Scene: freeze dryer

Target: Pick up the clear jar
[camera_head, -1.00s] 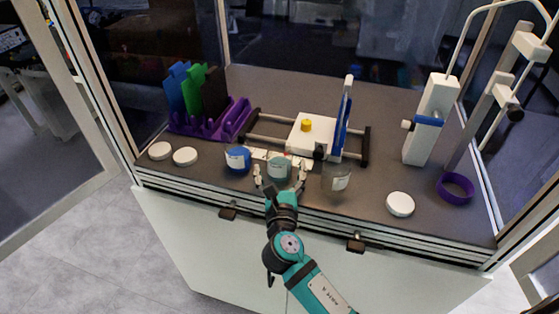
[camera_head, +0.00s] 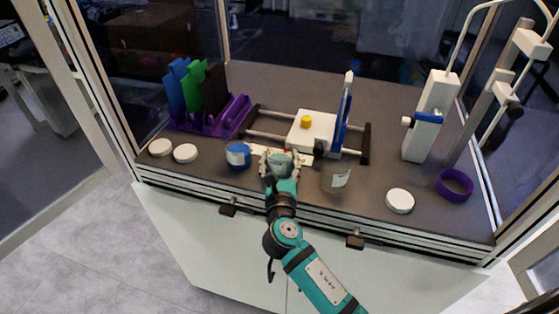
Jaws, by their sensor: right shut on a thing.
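The clear jar (camera_head: 336,179) is see-through with a white label. It stands upright near the bench's front edge, right of my right gripper (camera_head: 280,161) and apart from it. My right gripper reaches in from the front. It is shut on a teal-green jar (camera_head: 279,166), with one finger on each side of it. The green jar appears upright at bench level; I cannot tell whether it is lifted. The gripper hides its lower part. My left gripper is not in view.
A blue jar (camera_head: 238,156) stands close to the left of the gripper. Behind is a railed white device (camera_head: 312,133). A purple rack (camera_head: 232,118) is at the left. White lids (camera_head: 400,201) lie at both sides, and a purple ring (camera_head: 455,185) lies at the far right.

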